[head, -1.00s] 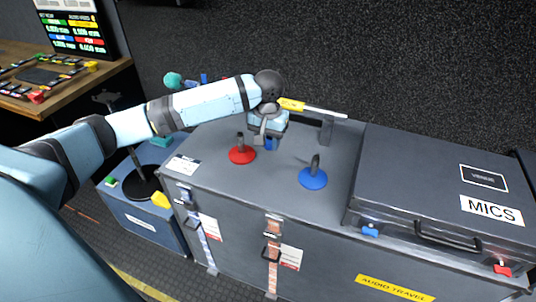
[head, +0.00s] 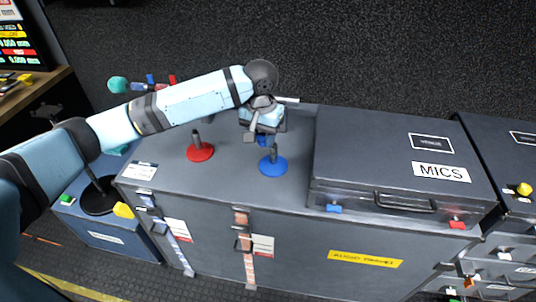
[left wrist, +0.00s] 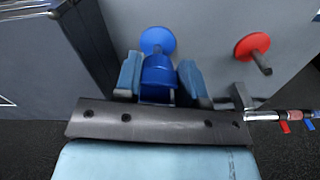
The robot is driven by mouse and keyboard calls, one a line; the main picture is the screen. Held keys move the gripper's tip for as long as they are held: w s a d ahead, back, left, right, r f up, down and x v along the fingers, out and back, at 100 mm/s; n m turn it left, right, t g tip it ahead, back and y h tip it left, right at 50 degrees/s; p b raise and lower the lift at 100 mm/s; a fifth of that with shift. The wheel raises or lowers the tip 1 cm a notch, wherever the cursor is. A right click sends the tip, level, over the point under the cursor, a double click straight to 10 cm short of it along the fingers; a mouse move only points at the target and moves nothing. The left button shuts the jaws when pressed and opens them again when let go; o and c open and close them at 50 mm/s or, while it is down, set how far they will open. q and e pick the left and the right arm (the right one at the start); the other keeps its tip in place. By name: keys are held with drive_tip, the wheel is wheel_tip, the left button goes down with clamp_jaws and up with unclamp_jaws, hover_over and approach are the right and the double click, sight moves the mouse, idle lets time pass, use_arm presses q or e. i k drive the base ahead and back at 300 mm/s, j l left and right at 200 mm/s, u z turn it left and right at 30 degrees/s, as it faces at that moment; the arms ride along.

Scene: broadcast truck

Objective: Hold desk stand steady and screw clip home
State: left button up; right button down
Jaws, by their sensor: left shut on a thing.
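A blue round-based desk stand (head: 273,167) with a short dark post is on top of the large grey case. My left gripper (head: 263,137) points down just above that post and is shut on a small blue clip (left wrist: 158,72). In the left wrist view the clip sits between the two fingers, and the blue base disc (left wrist: 157,40) shows past it. Whether the clip touches the post, I cannot tell. A red desk stand (head: 200,152) with an empty post is to the left; it also shows in the left wrist view (left wrist: 252,46). My right gripper is out of view.
The grey case top (head: 225,178) is clear in front of the stands. A closed MICS case (head: 390,150) rises close on the right. A rod with red and blue bands (head: 150,82) and a teal ball is behind my arm. A lower blue case (head: 100,225) is at left.

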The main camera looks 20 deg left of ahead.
sight(272, 165)
drive_tip(key=j, duration=0.75)
drive_tip(key=k+j+z, duration=0.15)
drive_tip(key=j, duration=0.6)
